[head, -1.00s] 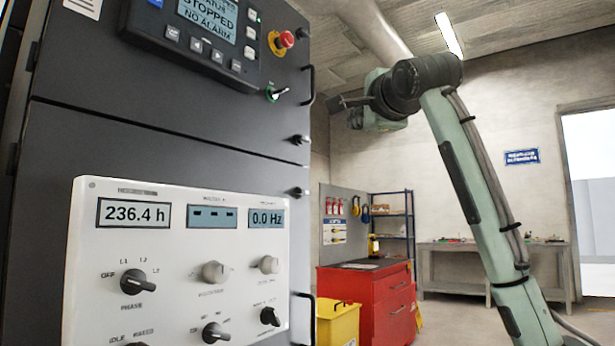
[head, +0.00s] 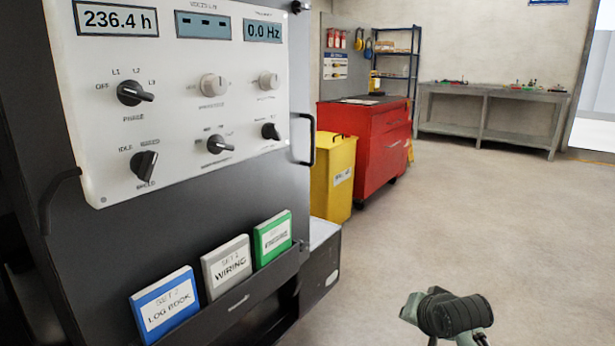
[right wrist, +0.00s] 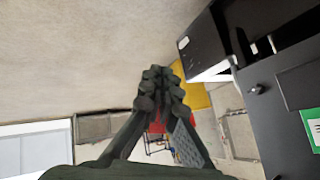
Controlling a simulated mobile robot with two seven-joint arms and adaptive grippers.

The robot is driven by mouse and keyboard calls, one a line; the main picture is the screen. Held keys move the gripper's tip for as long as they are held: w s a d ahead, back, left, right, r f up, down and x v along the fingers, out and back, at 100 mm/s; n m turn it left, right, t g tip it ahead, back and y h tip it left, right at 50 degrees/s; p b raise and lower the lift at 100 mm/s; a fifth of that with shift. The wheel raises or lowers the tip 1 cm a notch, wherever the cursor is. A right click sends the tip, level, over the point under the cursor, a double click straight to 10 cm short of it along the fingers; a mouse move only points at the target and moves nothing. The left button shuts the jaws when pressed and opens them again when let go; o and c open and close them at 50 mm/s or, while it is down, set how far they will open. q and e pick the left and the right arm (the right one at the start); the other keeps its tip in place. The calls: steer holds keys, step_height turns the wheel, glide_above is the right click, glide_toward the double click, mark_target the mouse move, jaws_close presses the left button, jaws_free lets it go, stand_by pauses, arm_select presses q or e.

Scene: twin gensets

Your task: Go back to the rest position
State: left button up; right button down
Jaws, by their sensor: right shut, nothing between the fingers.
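My right gripper (right wrist: 163,85) shows in the right wrist view with its dark fingers together and nothing between them. Pale floor lies to its left and the dark cabinet to its right. In the head view only a dark and green part of my right arm shows at the bottom edge, over open floor right of the cabinet; the fingers are not visible there. My left gripper is in neither view.
The generator cabinet's white panel (head: 185,105) fills the left. Below it, a rack holds a blue log book (head: 165,305), a grey binder (head: 227,268) and a green binder (head: 272,238). Beyond stand a yellow bin (head: 340,178), red tool cabinet (head: 380,150) and workbench (head: 488,95). Right floor is clear.

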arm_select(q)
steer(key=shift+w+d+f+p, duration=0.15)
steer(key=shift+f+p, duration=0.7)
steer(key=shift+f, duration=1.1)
arm_select(e)
steer(key=s+d+f+n+g, duration=0.3)
steer(key=s+f, duration=0.8)
steer(key=s, duration=0.3)
steer(key=s+d+f+n+g+h, duration=0.1)
steer(key=s+d+f+n+g, duration=0.2)
steer(key=s+f, duration=0.8)
steer(key=shift+s+f+n, duration=0.25)
steer(key=shift+s+n, duration=0.35)
steer(key=shift+s, duration=1.65)
